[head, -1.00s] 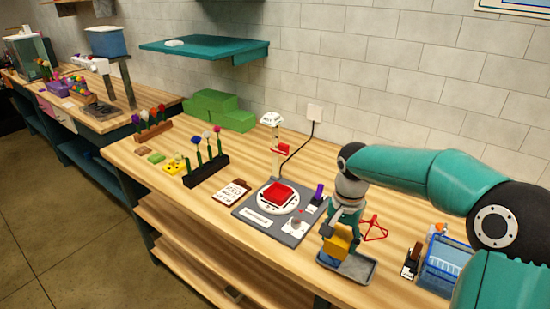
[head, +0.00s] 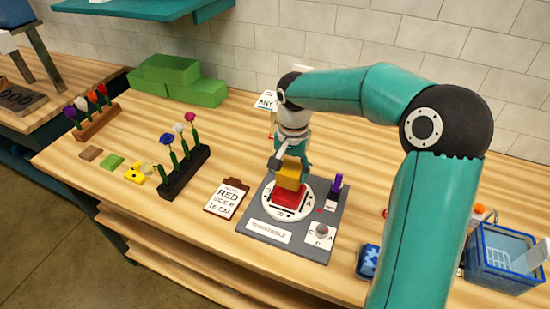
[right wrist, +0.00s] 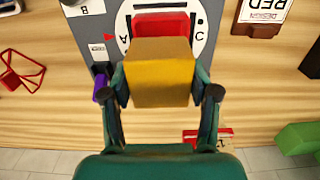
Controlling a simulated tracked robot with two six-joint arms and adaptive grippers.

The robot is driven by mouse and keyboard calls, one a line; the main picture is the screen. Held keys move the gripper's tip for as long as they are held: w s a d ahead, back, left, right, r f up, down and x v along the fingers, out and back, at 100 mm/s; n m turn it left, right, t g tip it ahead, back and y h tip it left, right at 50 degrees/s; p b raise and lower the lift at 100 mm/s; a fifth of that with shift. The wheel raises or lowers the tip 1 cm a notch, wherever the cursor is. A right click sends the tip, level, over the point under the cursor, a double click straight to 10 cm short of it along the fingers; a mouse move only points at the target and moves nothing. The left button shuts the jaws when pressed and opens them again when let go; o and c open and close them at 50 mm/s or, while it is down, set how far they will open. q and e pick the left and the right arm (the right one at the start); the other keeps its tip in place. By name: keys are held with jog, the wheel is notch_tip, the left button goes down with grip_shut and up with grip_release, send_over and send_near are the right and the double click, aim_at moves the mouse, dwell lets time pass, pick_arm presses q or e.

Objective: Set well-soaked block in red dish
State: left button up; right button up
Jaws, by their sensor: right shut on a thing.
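The ochre-yellow block (head: 291,176) is held in my right gripper (head: 290,163). In the right wrist view the block (right wrist: 158,75) sits between the two fingers, which touch its sides. The red dish (head: 287,198) rests on the white disc of the turntable (head: 258,214). The block is over the dish and hides part of it; I cannot tell whether it touches the dish. The dish also shows past the block in the right wrist view (right wrist: 160,23). My left gripper is not in view.
A clipboard card (head: 227,198) lies left of the turntable. A purple peg (head: 336,186) and a knob (head: 321,230) stand on its right side. Flower racks (head: 186,170) and green blocks (head: 180,80) are farther left. A blue basket (head: 500,258) is at right.

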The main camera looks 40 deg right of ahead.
jog(key=shift+w+d+f, duration=0.15)
jog(key=shift+f, duration=0.1)
jog(key=shift+f+b, duration=0.7)
jog(key=shift+b, duration=0.1)
jog(key=shift+w+f+b, duration=0.1)
jog(key=shift+f+b, duration=1.05)
jog(key=shift+f, duration=0.4)
jog(key=shift+a, duration=0.25)
jog(key=o, duration=1.5)
jog(key=shift+o, duration=0.2)
jog(key=shift+s, duration=0.2)
jog(key=shift+r, duration=0.1)
